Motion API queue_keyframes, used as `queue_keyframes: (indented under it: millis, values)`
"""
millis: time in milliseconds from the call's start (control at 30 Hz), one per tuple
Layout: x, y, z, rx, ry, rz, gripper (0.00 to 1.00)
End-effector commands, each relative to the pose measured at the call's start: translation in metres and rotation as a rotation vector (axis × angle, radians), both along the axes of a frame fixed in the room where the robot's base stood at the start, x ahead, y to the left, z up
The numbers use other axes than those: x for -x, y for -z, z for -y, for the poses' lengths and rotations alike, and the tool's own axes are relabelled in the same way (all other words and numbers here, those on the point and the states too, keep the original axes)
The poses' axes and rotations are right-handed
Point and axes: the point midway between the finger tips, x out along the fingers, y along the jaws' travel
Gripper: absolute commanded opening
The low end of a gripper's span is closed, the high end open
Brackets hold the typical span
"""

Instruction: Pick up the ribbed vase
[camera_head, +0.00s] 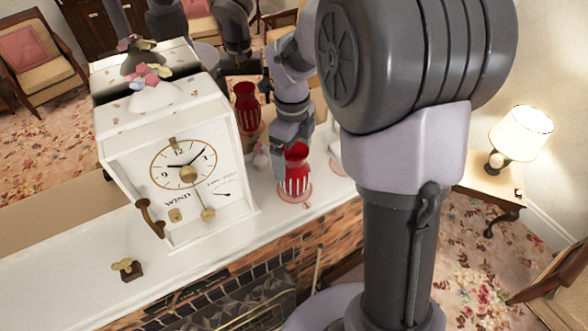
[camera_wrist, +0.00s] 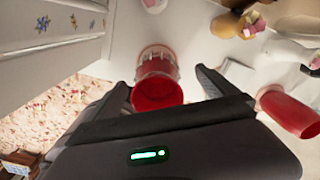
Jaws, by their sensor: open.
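The ribbed vase (camera_head: 295,182), red with white vertical ribs, stands upright on the white mantel, right of the clock. My gripper (camera_head: 287,145) is over its top and hides part of the rim. In the wrist view the vase (camera_wrist: 158,68) shows its red open mouth and a white-ribbed band. The fingers of my gripper (camera_wrist: 163,86) are spread, one to each side of the vase. I see no clear contact between the fingers and the vase.
A tall white clock (camera_head: 185,160) stands close left of the vase. A small brass-and-dark object (camera_head: 127,268) lies on the mantel (camera_head: 60,275). Another red vessel (camera_wrist: 288,110) and figurines (camera_wrist: 235,24) show at right in the wrist view. A lit lamp (camera_head: 515,135) stands at far right.

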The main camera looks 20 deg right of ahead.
Motion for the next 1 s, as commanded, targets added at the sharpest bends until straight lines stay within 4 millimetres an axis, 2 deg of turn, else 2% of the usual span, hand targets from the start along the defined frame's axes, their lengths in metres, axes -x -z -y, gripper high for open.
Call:
queue_keyframes:
  millis: [100, 200, 300, 467, 900, 933, 1000]
  values:
    - [0.010, 0.021, -0.001, -0.001, 0.000, -0.006, 0.97]
    - [0.009, 0.039, 0.000, -0.001, -0.001, -0.003, 0.97]
    - [0.009, 0.045, 0.000, 0.000, 0.000, -0.001, 0.97]
    - [0.009, 0.046, 0.000, -0.001, -0.001, -0.001, 0.97]
    - [0.009, 0.045, 0.000, -0.001, -0.001, -0.001, 0.11]
    - [0.008, 0.045, 0.000, -0.001, -0.001, 0.001, 0.07]
    - [0.008, 0.045, 0.000, -0.001, -0.001, 0.001, 0.07]
